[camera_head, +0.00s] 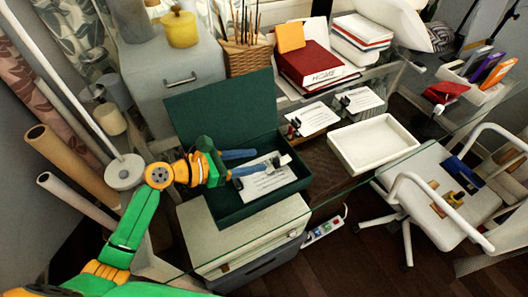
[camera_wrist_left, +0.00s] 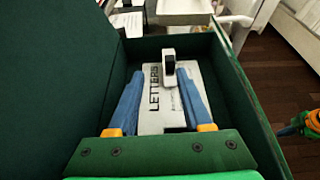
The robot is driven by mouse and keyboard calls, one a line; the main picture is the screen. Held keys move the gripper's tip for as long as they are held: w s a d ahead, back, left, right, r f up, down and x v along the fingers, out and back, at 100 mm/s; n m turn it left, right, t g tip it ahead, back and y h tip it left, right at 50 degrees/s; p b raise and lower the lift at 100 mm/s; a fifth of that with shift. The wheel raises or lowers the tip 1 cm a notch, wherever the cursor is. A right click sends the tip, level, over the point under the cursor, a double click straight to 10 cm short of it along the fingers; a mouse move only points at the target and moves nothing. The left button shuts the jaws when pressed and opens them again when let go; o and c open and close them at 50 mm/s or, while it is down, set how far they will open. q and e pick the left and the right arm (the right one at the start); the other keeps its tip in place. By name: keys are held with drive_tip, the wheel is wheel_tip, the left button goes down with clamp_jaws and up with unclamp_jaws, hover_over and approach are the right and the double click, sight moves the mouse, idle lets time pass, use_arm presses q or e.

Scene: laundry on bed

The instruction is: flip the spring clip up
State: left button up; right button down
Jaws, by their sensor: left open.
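A white card marked "LETTERS" (camera_wrist_left: 152,105) lies in an open green box (camera_head: 253,203); the card also shows in the head view (camera_head: 264,184). A spring clip (camera_wrist_left: 169,66), dark with a pale part, sits at the card's far edge in the left wrist view. It looks small in the head view (camera_head: 284,160). My left gripper (camera_head: 247,163) is open, with its blue fingers over the card. In the left wrist view the fingers (camera_wrist_left: 158,80) lie on either side of the card, and the clip is just beyond their tips. No contact with the clip is visible.
The box lid (camera_head: 222,105) stands upright behind the box. Two more clipped cards (camera_head: 313,119) (camera_head: 358,101) and an empty white tray (camera_head: 372,144) lie on the glass desk to the right. A white chair (camera_head: 420,190) stands in front.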

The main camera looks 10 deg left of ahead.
sight(276, 160)
use_arm(q)
drive_tip(key=d, duration=0.3)
drive_tip(key=w+d, duration=0.1)
drive_tip(key=shift+d+f, duration=0.4)
drive_tip(key=shift+x, duration=1.05)
drive_tip(key=shift+w+a+f, duration=0.15)
drive_tip(key=shift+w+f, duration=0.1)
drive_tip(key=shift+w, duration=0.05)
drive_tip(key=shift+s+r, duration=0.1)
clamp_jaws()
